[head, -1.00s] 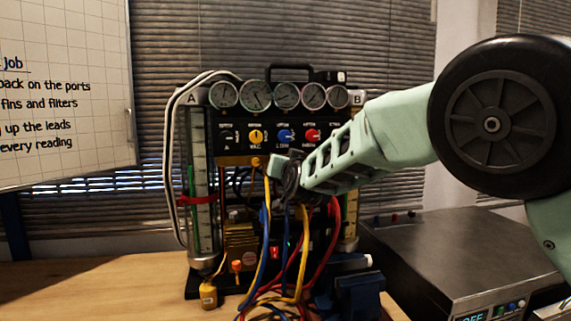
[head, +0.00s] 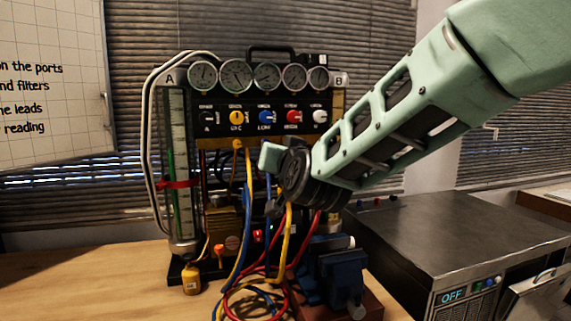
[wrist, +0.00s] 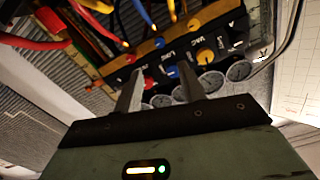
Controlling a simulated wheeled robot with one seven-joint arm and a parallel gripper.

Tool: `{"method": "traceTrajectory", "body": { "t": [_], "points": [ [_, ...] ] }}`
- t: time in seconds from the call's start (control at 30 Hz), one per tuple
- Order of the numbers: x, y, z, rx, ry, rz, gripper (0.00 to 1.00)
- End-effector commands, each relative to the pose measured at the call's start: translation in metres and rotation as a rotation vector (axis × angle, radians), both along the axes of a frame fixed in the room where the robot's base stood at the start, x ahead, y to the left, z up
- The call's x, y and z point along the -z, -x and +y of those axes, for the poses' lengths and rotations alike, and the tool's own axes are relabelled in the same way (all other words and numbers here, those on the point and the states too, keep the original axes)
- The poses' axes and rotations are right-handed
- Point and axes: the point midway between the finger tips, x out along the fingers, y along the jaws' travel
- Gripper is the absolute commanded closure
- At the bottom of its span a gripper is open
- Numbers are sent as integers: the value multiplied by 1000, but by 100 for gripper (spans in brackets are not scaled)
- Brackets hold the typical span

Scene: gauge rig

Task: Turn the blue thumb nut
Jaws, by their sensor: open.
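A blue knob (head: 267,117) sits in the row of knobs on the black gauge panel. It also shows in the wrist view (wrist: 172,71), beyond and roughly between my finger tips. A small blue fitting (wrist: 158,42) sits on the brass strip by the hoses in the wrist view. I cannot tell for sure which of these is the thumb nut. My gripper (wrist: 162,82) is open and empty, with its two fingers pointing toward the panel. In the head view my wrist is in front of the rig below the knobs, hiding part of the hose ports; the finger tips are unclear.
Yellow (head: 248,190), blue and red hoses hang close below my gripper and coil on the bench. A blue vise (head: 338,272) stands at the front right. A dark metal box (head: 430,245) is at the right. The left bench (head: 85,285) is clear.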

Motion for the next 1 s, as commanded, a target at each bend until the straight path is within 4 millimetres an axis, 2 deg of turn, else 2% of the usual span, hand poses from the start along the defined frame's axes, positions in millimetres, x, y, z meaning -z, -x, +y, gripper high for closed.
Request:
{"method": "traceTrajectory", "body": {
  "t": [0.1, 0.3, 0.77, 0.87, 0.97, 1.0],
  "points": [
    [0, 22, -6, -2, 0, 0, 60],
    [0, 42, -12, -1, 0, 0, 60],
    [2, 47, -13, -10, 5, 15, 60],
    [14, 58, -11, -62, 35, 93, 60],
    [40, 85, -8, -162, 100, 246, 60],
    [53, 101, -8, -212, 137, 323, 60]
  ]
}}
